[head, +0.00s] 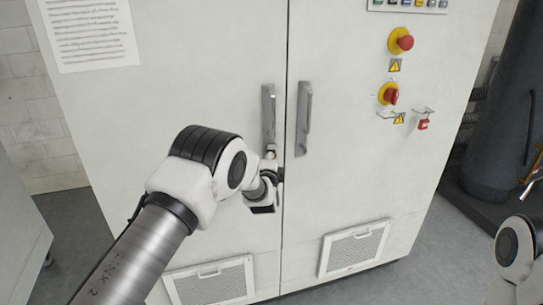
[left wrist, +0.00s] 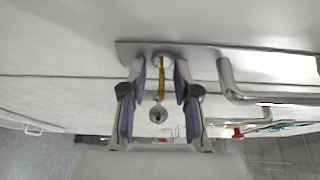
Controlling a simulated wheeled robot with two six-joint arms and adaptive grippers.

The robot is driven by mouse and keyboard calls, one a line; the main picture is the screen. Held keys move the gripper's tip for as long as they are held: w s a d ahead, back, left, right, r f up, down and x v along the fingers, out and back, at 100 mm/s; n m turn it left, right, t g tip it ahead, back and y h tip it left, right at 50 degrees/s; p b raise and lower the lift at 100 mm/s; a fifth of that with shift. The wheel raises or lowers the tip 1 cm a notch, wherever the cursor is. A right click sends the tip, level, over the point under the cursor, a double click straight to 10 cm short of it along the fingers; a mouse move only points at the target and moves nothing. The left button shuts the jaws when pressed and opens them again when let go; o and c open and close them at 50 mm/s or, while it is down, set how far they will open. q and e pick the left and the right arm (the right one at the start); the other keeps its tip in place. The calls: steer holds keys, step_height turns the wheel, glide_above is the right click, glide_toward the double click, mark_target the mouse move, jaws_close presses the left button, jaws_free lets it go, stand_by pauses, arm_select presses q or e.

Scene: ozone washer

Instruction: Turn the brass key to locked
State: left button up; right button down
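The brass key (left wrist: 162,78) shows in the left wrist view as a narrow yellow-brown strip at a round pale lock (left wrist: 162,60) on the metal handle plate. My left gripper (left wrist: 160,82) is open, with its purple-padded fingers on either side of the key and visible gaps between. In the head view my left gripper (head: 272,170) is at the cabinet's left door, just below the left door handle (head: 268,115). There the wrist and gripper hide the key. My right gripper is not in view.
The tall pale cabinet (head: 200,70) has a second handle (head: 304,117) right of the door seam. Red knobs on yellow plates (head: 400,41) and a small red padlock (head: 423,125) sit on the right door. Vent grilles (head: 355,249) are low down. My right arm shows at lower right.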

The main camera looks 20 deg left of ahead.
arm_select(q)
steer(key=shift+d, duration=0.1)
steer(key=c, duration=0.5)
jaws_close()
steer(key=shift+f+n+b, duration=0.15)
steer(key=shift+n+b, duration=0.15)
steer(key=shift+b, duration=0.4)
steer(key=n+t+y+b, duration=0.1)
steer(key=n+b, duration=0.3)
steer(key=n+y+b, duration=0.2)
steer(key=n+b, duration=0.2)
steer(key=b, duration=0.1)
steer(key=n+t+y+b, duration=0.1)
steer(key=n+b, duration=0.3)
steer(key=shift+s+f+t+b, duration=0.1)
steer(key=shift+f+t+b, duration=0.05)
steer(key=shift+t+b, duration=0.15)
steer(key=n+y+b, duration=0.1)
steer(key=n, duration=0.1)
steer(key=n+y+b, duration=0.1)
steer(key=n, duration=0.2)
steer(key=shift+y+b, duration=0.35)
steer(key=shift+y, duration=0.05)
steer(key=shift+r+n+g+y+b, duration=0.1)
steer(key=shift+n+g+y+b, duration=0.35)
steer(key=shift+n, duration=0.75)
steer(key=shift+r+n+g+y+b, duration=0.1)
steer(key=shift+n+g+y+b, duration=0.35)
steer(key=shift+n, duration=0.75)
